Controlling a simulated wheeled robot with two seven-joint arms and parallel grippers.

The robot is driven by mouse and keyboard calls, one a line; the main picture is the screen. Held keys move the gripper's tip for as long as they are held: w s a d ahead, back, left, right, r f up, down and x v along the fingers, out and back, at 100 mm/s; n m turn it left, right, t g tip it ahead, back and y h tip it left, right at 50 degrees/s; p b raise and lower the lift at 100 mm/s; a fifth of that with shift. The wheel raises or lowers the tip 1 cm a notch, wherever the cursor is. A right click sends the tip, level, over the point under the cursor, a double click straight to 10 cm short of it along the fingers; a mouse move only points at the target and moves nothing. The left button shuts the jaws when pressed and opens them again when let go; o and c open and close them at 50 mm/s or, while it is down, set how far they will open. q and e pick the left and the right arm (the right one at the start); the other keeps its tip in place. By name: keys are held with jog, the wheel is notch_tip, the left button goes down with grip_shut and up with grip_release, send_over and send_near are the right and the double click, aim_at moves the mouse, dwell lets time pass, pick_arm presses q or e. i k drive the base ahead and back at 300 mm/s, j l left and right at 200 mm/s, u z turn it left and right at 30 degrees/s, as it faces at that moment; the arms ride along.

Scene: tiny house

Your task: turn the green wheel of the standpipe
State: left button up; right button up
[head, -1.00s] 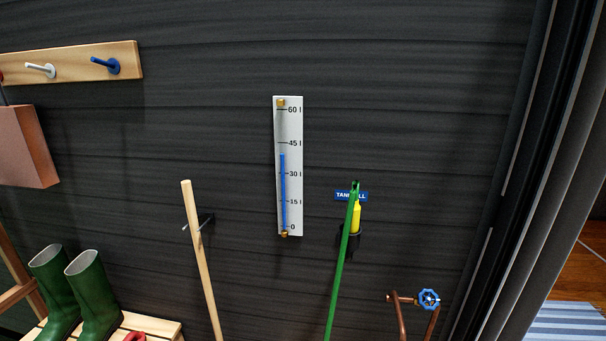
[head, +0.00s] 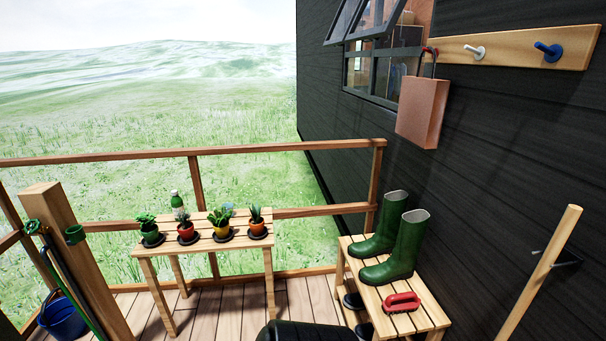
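A green wheel (head: 32,227) shows at the far left of the head view, small, at the top of a thin dark pipe (head: 62,275) beside a thick wooden post (head: 82,265). A green ring-shaped piece (head: 75,235) sits on the post's near side; I cannot tell what it is. Neither of my grippers is in view.
A blue bucket (head: 65,318) stands on the deck below the wheel. A slatted table (head: 200,243) with potted plants stands at the railing (head: 240,150). A bench (head: 425,315) with green boots (head: 395,250) and a red object (head: 402,302) is right. Deck boards show between.

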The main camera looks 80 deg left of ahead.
aim_at(34, 229)
jog(key=u, duration=0.5)
jog(key=k+j+u, duration=0.1)
jog(key=u, duration=0.35)
jog(key=j+u, duration=0.15)
jog(key=u, duration=0.35)
jog(key=j+u, duration=0.1)
jog(key=u, duration=0.4)
jog(key=j+u, duration=0.1)
jog(key=u, duration=0.35)
jog(key=j+u, duration=0.1)
jog(key=u, duration=0.4)
